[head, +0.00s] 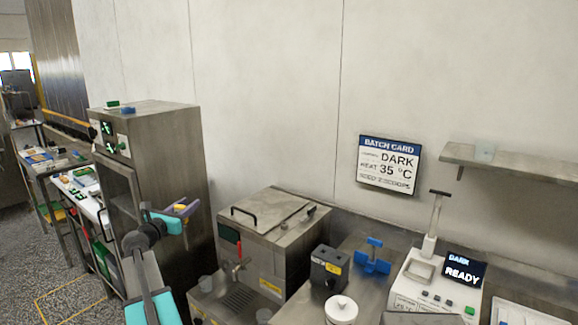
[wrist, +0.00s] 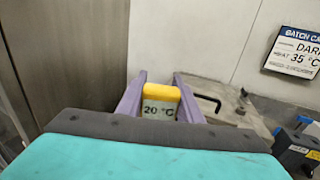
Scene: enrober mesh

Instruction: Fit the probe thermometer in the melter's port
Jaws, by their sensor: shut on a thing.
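My gripper (head: 186,209) is raised in front of the tall steel cabinet, left of the melter and above its level. It is shut on the probe thermometer, whose yellow head (wrist: 161,94) sits between the two purple fingers and whose display reads 20 °C. The probe's stem is hidden in the wrist view and not clear in the head view. The melter (head: 285,245) is a steel box with a handled lid, a red-handled tap and a yellow label. A small dark fitting (head: 311,209) shows on its top at the right; I cannot tell whether it is the port.
The tall steel cabinet (head: 160,150) stands close behind my gripper. A black box (head: 328,268), a blue holder (head: 372,258), a white lidded pot (head: 341,309) and a scale (head: 425,285) stand right of the melter. The batch card (head: 389,165) reads DARK, 35 °C. Space above the melter is clear.

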